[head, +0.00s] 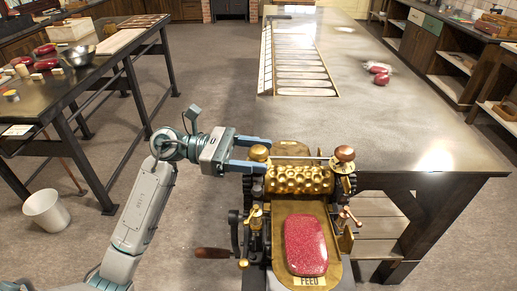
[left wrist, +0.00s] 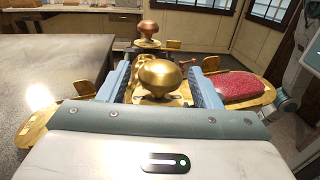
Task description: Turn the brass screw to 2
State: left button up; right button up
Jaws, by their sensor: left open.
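The brass screw (head: 259,152) has a round brass knob on the left end of the roller machine's top. In the left wrist view the brass knob (left wrist: 160,76) stands between my two blue fingers, with a gap visible on each side. My left gripper (head: 266,156) is open around it, reaching in from the left. A copper-coloured knob (head: 345,153) tops the right end; it also shows behind the brass one in the left wrist view (left wrist: 148,28). I cannot read any dial or number for the screw. My right gripper is out of view.
The embossed brass roller (head: 299,180) lies below the knobs. A red slab (head: 305,244) rests on the feed tray (head: 330,268). A crank with a wooden handle (head: 213,253) sticks out left. The long counter (head: 420,130) lies beyond; a dark table (head: 90,75) stands left.

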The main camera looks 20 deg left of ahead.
pick_arm(q)
jog(key=shift+d, duration=0.3)
jog(key=c, duration=0.9)
jog(key=shift+f+n+t+b, duration=0.2)
jog(key=shift+n+t+b, duration=0.4)
jog(key=shift+t, duration=0.3)
jog(key=shift+r+n+t+y, duration=0.2)
jog(key=shift+n+t+y, duration=0.65)
jog(key=shift+t, duration=0.65)
jog(key=o, duration=0.9)
